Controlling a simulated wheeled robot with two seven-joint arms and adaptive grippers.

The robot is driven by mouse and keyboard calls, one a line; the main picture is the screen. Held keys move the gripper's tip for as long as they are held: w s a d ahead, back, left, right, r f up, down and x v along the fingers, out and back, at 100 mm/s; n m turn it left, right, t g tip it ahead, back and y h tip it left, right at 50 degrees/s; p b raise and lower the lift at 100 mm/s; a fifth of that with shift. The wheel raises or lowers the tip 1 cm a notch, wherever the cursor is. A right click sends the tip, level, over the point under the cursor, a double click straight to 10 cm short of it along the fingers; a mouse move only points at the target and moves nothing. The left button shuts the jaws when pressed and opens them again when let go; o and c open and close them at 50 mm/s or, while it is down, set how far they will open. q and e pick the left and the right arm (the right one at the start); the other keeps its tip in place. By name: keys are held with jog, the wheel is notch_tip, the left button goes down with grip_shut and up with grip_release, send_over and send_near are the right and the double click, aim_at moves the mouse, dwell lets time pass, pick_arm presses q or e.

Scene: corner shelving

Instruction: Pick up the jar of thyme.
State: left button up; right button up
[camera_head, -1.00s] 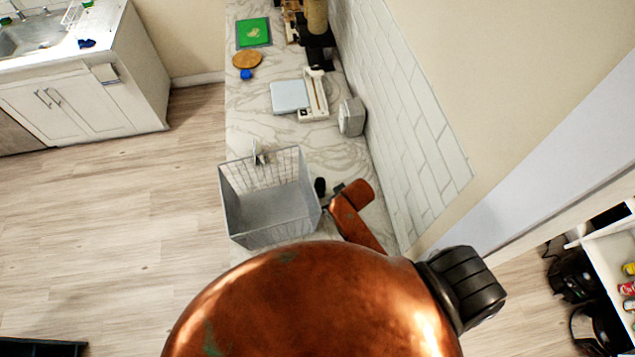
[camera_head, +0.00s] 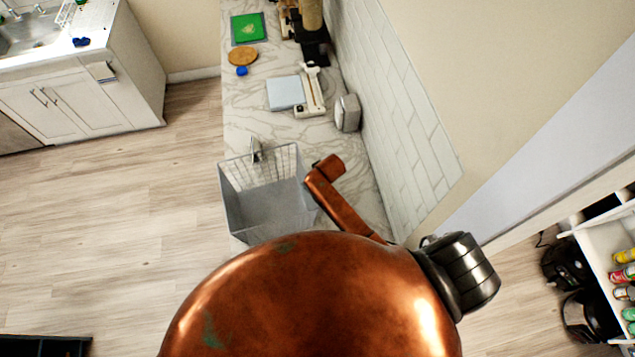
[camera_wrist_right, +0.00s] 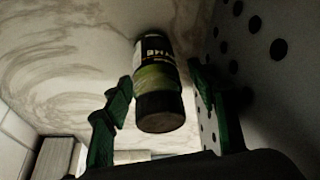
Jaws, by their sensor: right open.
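A dark jar (camera_wrist_right: 157,84) with a green label and partly readable lettering that looks like "THYME" is in the right wrist view. It stands against the pale marbled counter top (camera_wrist_right: 65,55). My right gripper (camera_wrist_right: 162,98) has its two green fingers apart, one on each side of the jar. A gap shows at the right finger; whether the left finger touches the jar I cannot tell. In the head view my copper right arm (camera_head: 345,207) reaches over the counter beside the basket, and it hides the gripper and the jar. My left gripper is not in view.
A grey wire basket (camera_head: 229,207) stands left of my arm at the counter edge. A panel with round holes (camera_wrist_right: 255,75) is close to the right finger. A white scale-like device (camera_head: 312,95), a grey box (camera_head: 347,113) and a green board (camera_head: 248,28) are farther back.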

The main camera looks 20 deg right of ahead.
jog(key=shift+w+f, duration=0.1)
jog(key=shift+f, duration=0.2)
jog(key=shift+c, duration=0.2)
grip_shut()
jog(key=shift+r, duration=0.1)
dwell(0.3)
